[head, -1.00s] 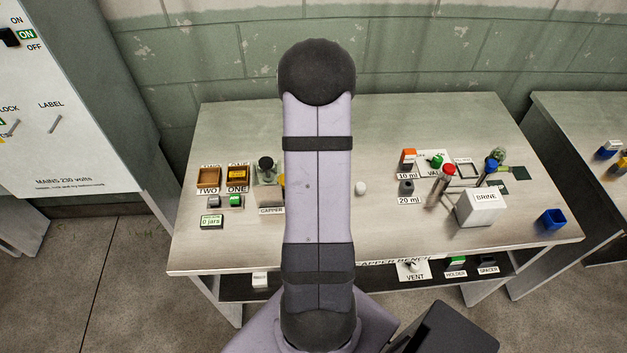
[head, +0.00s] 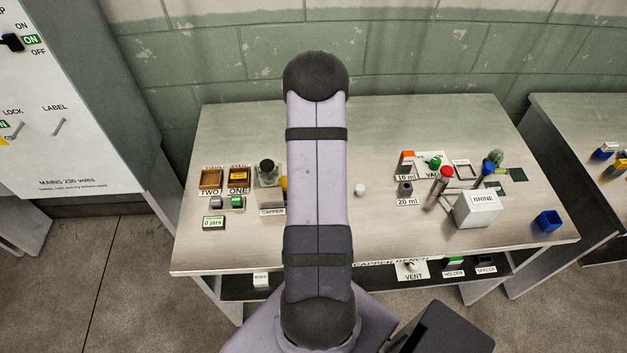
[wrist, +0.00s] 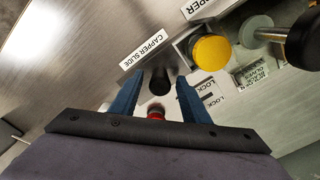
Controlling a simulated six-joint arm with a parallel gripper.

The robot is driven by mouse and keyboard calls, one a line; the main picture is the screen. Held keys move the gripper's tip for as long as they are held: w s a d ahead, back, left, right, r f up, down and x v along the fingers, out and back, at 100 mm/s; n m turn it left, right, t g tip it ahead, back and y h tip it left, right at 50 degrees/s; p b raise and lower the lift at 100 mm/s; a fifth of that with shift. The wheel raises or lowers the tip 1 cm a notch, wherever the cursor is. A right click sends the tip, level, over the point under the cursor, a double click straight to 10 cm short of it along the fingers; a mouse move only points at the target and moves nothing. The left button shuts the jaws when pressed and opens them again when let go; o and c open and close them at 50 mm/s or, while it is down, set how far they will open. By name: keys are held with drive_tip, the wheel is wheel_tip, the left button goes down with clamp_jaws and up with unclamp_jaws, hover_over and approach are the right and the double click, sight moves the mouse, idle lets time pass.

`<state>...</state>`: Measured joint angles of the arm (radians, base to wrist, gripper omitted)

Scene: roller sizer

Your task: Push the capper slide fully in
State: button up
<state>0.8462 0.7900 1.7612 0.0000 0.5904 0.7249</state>
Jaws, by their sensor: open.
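The capper (head: 267,180) stands left of my arm on the bench, with a black knob on top. Part of a yellow piece shows at its right side, beside my arm. In the wrist view a round yellow end (wrist: 211,52) sticks out of a grey block, and a CAPPER SLIDE label (wrist: 144,50) lies left of it. A dark cylinder (wrist: 158,80) is just below that label, beyond my fingertips. My gripper (wrist: 156,80) is open, its blue fingers apart. A small red-topped thing (wrist: 155,114) shows between the fingers. I cannot tell contact. The head view hides my gripper behind my arm.
Two brown trays (head: 211,178) marked TWO and ONE stand left of the capper. A white ball-like thing (head: 360,190) lies right of my arm. A BRINE box (head: 478,210) and a blue cup (head: 549,221) stand farther right.

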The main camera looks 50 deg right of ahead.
drive_tip(key=shift+f, duration=0.15)
clamp_jaws()
drive_tip(key=w+a, duration=0.3)
drive_tip(key=shift+w+a+b, duration=0.3)
drive_tip(key=shift+w+a, duration=0.05)
unclamp_jaws()
drive_tip(key=shift+d, duration=0.1)
